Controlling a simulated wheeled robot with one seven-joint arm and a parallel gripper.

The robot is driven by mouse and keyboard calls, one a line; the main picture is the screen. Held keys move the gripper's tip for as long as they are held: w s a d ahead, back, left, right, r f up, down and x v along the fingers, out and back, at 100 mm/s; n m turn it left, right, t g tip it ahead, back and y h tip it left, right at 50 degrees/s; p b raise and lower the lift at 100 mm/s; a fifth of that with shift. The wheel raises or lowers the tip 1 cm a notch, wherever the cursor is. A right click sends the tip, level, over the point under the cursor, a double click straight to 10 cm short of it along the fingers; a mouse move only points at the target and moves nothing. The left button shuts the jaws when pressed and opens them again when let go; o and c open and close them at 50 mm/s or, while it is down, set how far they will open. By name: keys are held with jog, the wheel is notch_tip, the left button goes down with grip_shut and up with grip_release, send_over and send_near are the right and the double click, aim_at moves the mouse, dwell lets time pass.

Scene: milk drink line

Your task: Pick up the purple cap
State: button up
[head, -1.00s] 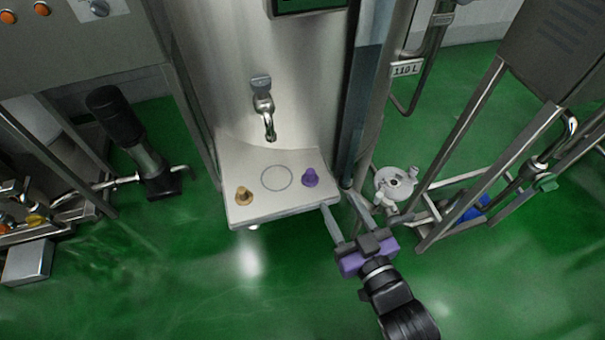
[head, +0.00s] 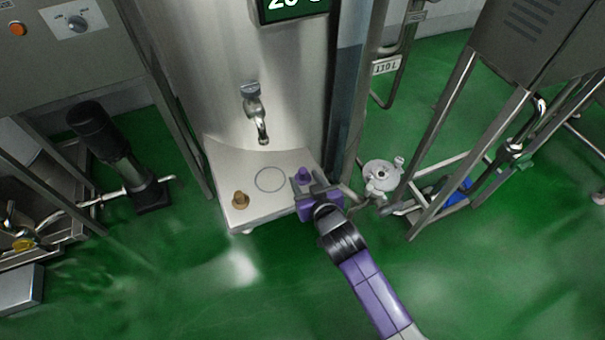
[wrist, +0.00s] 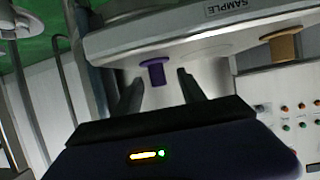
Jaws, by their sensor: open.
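The purple cap (head: 303,174) stands at the right side of the pale shelf (head: 232,165) under the tap. My gripper (head: 309,184) is over the shelf's right front edge, right by the cap, and hides part of it in the head view. In the wrist view, the purple cap (wrist: 154,71) shows between the two fingers of my open gripper (wrist: 159,80). The wrist picture is inverted, with the shelf (wrist: 130,38) at the top. I cannot tell whether a finger touches the cap.
A tan cap (head: 240,200) stands at the shelf's left, with a marked ring (head: 270,180) between the caps. The tap (head: 256,112) hangs above the shelf. A metal post (head: 345,110) rises close to the right. Green floor (head: 190,285) is open in front.

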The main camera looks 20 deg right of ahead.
aim_at(305, 176)
jog(key=shift+d+x, duration=0.2)
jog(key=shift+x, duration=1.7)
grip_shut()
